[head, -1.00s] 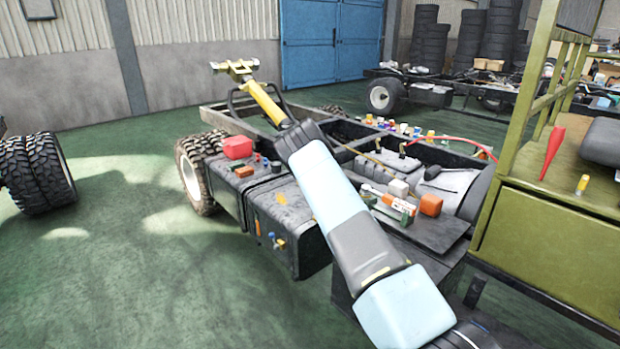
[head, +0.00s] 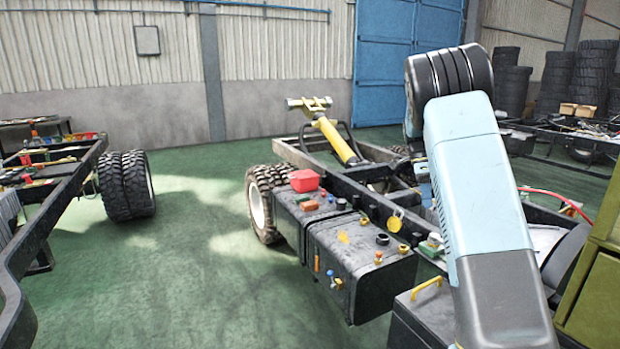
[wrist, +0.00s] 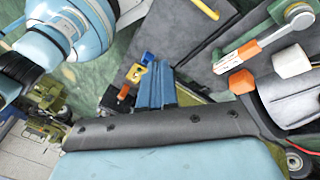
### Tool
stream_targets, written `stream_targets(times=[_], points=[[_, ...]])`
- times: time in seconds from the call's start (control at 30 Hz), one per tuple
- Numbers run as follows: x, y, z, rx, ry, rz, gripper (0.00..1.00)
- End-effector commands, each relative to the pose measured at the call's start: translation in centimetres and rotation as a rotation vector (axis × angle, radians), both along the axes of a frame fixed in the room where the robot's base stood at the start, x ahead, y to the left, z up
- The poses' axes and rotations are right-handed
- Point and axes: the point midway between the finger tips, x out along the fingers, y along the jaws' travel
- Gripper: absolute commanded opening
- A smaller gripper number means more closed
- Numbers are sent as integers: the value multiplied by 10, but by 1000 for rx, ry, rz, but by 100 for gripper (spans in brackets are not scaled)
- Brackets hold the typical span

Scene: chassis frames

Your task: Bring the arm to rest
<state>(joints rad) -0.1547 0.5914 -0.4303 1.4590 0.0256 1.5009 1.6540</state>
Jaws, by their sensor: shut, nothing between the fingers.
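My arm (head: 480,190) rises nearly upright at the right of the head view, a light blue and grey link bent at a black ringed joint on top. My gripper does not show in the head view. In the wrist view my gripper (wrist: 156,70) has its blue fingers together, with nothing between them. Its dark grey, bolted body crosses the lower picture. Another of my arm links fills the upper left there, close to the gripper. Beyond the fingers lies a dark surface with loose parts; I cannot tell the distance to it.
A truck chassis stands ahead with black tanks (head: 360,255), a red box (head: 304,181) and a yellow post (head: 335,140). An olive cabinet (head: 598,300) is at the right edge. Another chassis (head: 50,220) is at left. Green floor (head: 190,270) between them is clear.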

Motion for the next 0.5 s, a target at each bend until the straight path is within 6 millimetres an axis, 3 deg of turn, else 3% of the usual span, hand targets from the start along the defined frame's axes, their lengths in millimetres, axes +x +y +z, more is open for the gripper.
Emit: stream_targets(times=[0.1,0.5], points=[[-22,4,26,69,-48,100,0],[-99,24,90,237,-209,484,0]])
